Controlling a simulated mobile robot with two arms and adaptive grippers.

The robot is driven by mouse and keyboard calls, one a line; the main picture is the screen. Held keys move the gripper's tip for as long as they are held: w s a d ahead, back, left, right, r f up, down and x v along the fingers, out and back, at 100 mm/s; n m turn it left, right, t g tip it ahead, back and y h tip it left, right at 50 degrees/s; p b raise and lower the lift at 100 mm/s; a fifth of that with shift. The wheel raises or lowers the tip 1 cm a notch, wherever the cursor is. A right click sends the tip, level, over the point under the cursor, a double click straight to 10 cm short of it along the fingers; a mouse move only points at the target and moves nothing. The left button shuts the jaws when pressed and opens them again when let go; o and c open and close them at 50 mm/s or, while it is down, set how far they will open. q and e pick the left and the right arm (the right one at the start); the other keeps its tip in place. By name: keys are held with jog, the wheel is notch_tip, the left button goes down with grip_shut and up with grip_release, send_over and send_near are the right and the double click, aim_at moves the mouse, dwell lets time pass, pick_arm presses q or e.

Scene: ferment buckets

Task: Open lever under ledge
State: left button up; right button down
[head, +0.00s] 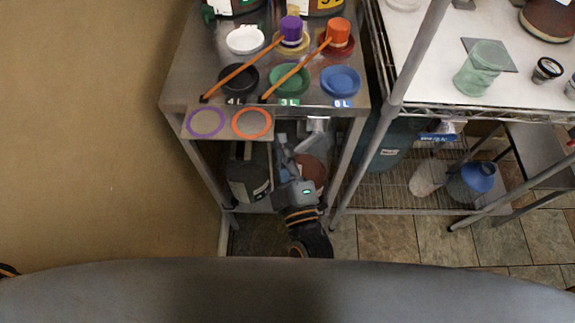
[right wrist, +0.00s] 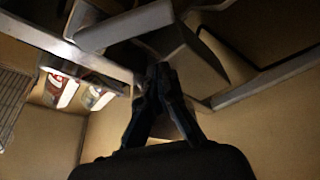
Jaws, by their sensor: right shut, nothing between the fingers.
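A grey metal lever (head: 309,143) hangs under the front ledge of the steel table (head: 180,85), just below the blue 6L label. My right gripper (head: 283,142) reaches up under the ledge, just left of the lever, with its fingers closed and empty. In the right wrist view, the shut fingertips (right wrist: 160,72) point up, close below a grey bar (right wrist: 125,26) that looks like the lever. A gap seems to lie between them, but contact is hard to judge. Part of the lever's mount is in shadow.
Above the ledge stand a black dish (head: 238,79), a green dish (head: 289,80) and a blue dish (head: 340,81), with orange sticks across. A dark container (head: 248,178) stands on the lower shelf left of my arm. A wire rack (head: 385,190) stands to the right.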

aim_at(301, 148)
pick_arm(q)
jog(key=shift+w+a, duration=0.15)
jog(key=shift+a, duration=0.1)
pick_arm(e)
jog(key=shift+s+d+f, duration=0.1)
jog(key=shift+d+f, duration=0.45)
jog(key=shift+d, duration=0.3)
jog(key=shift+s+d+f, duration=0.1)
jog(key=shift+d+f, duration=0.4)
jog(key=shift+d, duration=0.35)
jog(key=n+p, duration=0.1)
jog(key=p, duration=0.1)
jog(key=d+f+n+g+p, duration=0.1)
jog(key=p, duration=0.1)
jog(key=shift+d+n, duration=0.2)
jog(key=shift+n, duration=0.2)
pick_arm(q)
notch_tip(301, 148, up, 4)
jog(key=shift+r, duration=0.1)
pick_arm(e)
jog(key=shift+f, duration=0.1)
pick_arm(q)
jog(key=shift+a, duration=0.15)
